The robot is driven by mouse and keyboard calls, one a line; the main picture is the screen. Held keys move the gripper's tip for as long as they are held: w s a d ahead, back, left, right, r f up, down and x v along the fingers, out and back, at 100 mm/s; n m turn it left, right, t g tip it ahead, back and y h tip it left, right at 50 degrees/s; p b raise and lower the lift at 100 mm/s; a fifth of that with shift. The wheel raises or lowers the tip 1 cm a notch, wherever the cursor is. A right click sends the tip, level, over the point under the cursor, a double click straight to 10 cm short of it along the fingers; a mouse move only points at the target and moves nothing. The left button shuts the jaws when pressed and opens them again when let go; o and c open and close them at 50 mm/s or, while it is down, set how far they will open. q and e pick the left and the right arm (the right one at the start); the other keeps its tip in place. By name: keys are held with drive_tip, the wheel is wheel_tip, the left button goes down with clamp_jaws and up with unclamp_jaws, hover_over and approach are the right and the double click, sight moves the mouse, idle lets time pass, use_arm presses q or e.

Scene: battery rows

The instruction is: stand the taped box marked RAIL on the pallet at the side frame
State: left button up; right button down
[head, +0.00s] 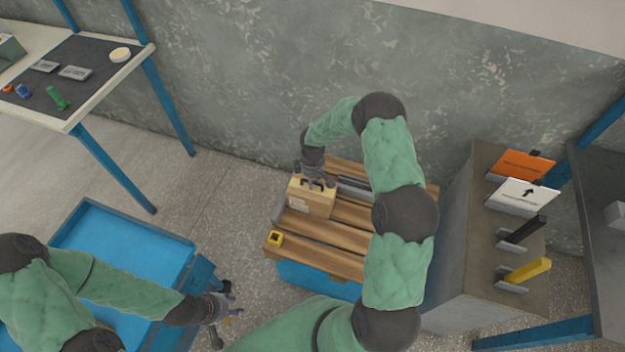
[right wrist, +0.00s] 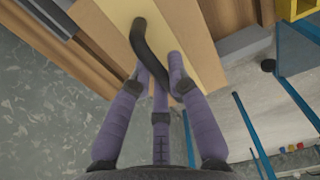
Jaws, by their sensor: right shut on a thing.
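The taped box (head: 311,203) is tan, with a pale label on its front too small to read. It is upright over the left part of the wooden pallet (head: 335,232); I cannot tell if it touches the slats. My right gripper (head: 316,183) is above it, shut on its black handle. In the right wrist view the fingers (right wrist: 160,75) close around the curved handle (right wrist: 150,45) over the box top (right wrist: 195,40). Dark metal bars (head: 355,186) lie behind and right of the box. My left gripper (head: 230,302) hangs empty beside the blue cart, its fingers apart.
A blue cart (head: 120,245) stands left. A grey cabinet (head: 470,235) with orange and white signs stands right. A workbench (head: 75,120) with small parts is at back left. Floor between cart and pallet is clear.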

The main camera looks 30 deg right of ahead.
drive_tip(key=shift+w+r, duration=0.1)
drive_tip(key=c, duration=1.5)
unclamp_jaws()
drive_tip(key=o, duration=0.3)
wheel_tip(320, 180, up, 12)
drive_tip(key=p, duration=0.4)
drive_tip(key=s+a+f+m+y, duration=0.2)
drive_tip(key=s+a+f, duration=0.2)
drive_tip(key=a, duration=0.3)
drive_tip(key=s+a+f+m+y, duration=0.1)
drive_tip(key=s+a+f, duration=0.4)
drive_tip(key=a, duration=0.2)
drive_tip(key=s+a+f+m, duration=0.1)
drive_tip(key=s+a+m, duration=0.1)
drive_tip(key=s, duration=0.3)
drive_tip(key=s+a+m, duration=0.3)
drive_tip(key=s+a, duration=0.1)
drive_tip(key=s, duration=0.1)
drive_tip(key=s+a+f+m+y, duration=0.1)
drive_tip(key=s+a+m, duration=0.1)
drive_tip(key=s, duration=0.4)
drive_tip(key=shift+a+f, duration=0.3)
drive_tip(key=shift+a, duration=0.15)
